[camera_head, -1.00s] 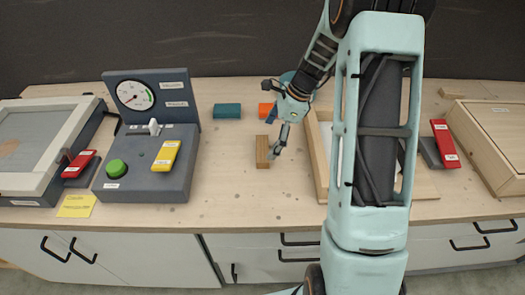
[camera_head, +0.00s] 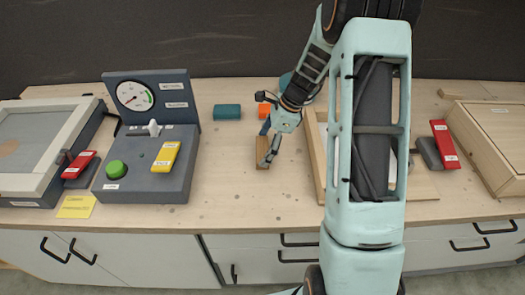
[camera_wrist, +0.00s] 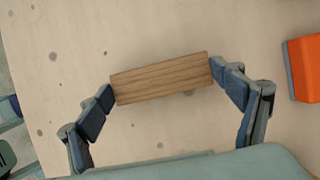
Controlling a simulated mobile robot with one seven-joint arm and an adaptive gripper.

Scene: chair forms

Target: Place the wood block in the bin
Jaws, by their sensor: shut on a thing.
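The wood block (camera_head: 261,153) is a brown oblong with visible grain at the middle of the worktop. My gripper (camera_head: 265,148) is around it, with a finger at each end. In the wrist view, the block (camera_wrist: 162,78) spans the gap between the fingertips of my gripper (camera_wrist: 161,80), which touch its two short ends. Whether the block is raised off the worktop is hard to tell. A light wooden open-topped box (camera_head: 316,172), apparently the bin, stands to the right of the block. My arm hides much of it.
An orange block (camera_head: 266,111) and a teal block (camera_head: 227,111) lie behind the wood block. A grey control panel (camera_head: 145,188) with a gauge stands to the left. A wooden case (camera_head: 494,135) is at the far right. The worktop in front is clear.

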